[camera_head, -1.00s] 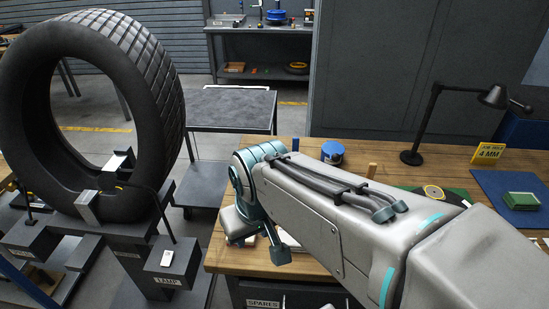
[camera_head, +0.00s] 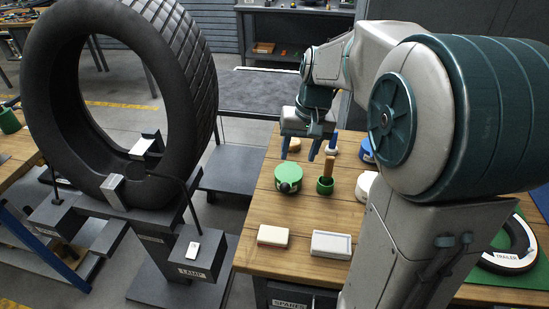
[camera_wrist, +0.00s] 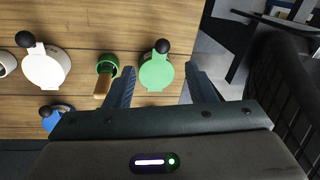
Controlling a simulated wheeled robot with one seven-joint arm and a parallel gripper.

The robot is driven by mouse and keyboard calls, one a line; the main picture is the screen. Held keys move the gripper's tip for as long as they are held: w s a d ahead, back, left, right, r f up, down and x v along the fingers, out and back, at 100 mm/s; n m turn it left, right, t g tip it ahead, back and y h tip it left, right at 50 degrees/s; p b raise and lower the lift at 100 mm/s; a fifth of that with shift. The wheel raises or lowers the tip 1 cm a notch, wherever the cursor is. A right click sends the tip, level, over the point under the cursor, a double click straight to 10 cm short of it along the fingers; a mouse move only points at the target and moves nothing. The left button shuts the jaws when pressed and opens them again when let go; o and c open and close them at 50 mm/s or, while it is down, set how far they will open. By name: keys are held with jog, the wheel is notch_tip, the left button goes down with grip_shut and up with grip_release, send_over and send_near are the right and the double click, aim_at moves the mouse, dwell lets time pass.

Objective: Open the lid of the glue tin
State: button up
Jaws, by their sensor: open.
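Three lidded tins with black knobs stand on the wooden bench; I see no label telling which holds glue. The green tin (camera_head: 287,177) is near the bench's left edge, its lid down and its black knob (camera_wrist: 162,46) at the lid's rim. A white tin (camera_wrist: 45,70) and a blue tin (camera_head: 367,150) stand to its right in the head view, partly hidden by my arm. My gripper (camera_head: 300,154) is open and empty, pointing down above the bench. In the wrist view the green tin (camera_wrist: 156,74) shows between the fingertips, apart from them.
A small green pot (camera_head: 325,186) with a wooden-handled tool stands close beside the green tin. A red-and-white block (camera_head: 273,236) and a pale box (camera_head: 331,244) lie nearer. The large tyre (camera_head: 120,100) on its stand is at left. Bench wood before the green tin is clear.

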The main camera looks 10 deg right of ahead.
aim_at(285, 184)
jog(key=shift+y, duration=0.3)
jog(key=x, duration=0.5)
jog(key=w+x, duration=0.1)
jog(key=x, duration=0.3)
jog(key=w+x, duration=0.1)
jog(key=x, duration=0.4)
jog(key=shift+d+f+p, duration=0.3)
jog(key=shift+d+p, duration=0.05)
grip_shut()
jog(key=shift+r, duration=0.15)
